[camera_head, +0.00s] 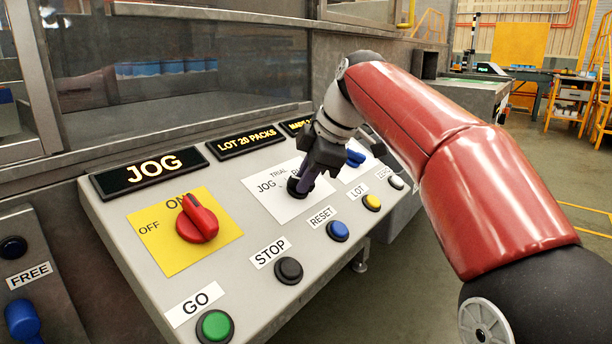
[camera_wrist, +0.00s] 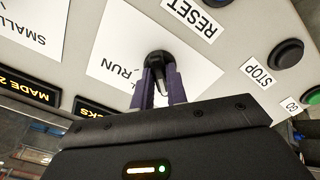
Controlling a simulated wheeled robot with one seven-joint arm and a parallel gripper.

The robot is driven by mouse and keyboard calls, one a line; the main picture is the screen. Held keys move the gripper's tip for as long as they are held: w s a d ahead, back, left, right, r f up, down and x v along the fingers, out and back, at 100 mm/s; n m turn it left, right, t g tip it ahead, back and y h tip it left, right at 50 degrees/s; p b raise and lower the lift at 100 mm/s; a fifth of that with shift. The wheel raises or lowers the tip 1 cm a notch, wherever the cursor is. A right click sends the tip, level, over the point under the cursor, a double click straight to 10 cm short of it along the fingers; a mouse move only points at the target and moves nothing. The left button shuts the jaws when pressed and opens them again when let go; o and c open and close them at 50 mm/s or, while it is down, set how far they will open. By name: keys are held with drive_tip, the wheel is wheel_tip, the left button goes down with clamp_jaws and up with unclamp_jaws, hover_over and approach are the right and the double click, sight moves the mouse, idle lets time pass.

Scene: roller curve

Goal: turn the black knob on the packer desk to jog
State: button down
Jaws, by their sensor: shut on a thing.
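The black knob (camera_head: 296,188) sits on a white plate (camera_head: 268,202) on the sloping packer desk, with TRIAL above it and JOG to its left in the head view. The label to its right is mostly hidden by my gripper. My gripper (camera_head: 306,178) reaches down from the upper right and is shut on the knob. In the wrist view my purple fingers (camera_wrist: 160,82) hold the black knob (camera_wrist: 158,59) from both sides, and RUN is readable beside it. The knob's pointer is hidden. The lit display (camera_head: 152,170) at the left reads JOG.
A red switch (camera_head: 198,220) on a yellow plate stands left of the knob. Green GO (camera_head: 215,325), black STOP (camera_head: 288,270), blue RESET (camera_head: 338,231) and yellow LOT (camera_head: 371,202) buttons line the front. A blue knob (camera_head: 355,157) is just right of my gripper. A window wall rises behind.

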drive_tip(key=c, duration=1.4)
unclamp_jaws()
drive_tip(key=p+v, duration=0.1)
drive_tip(key=v, duration=0.6)
drive_tip(key=shift+s+d+r, duration=0.15)
drive_tip(key=shift+r, duration=0.2)
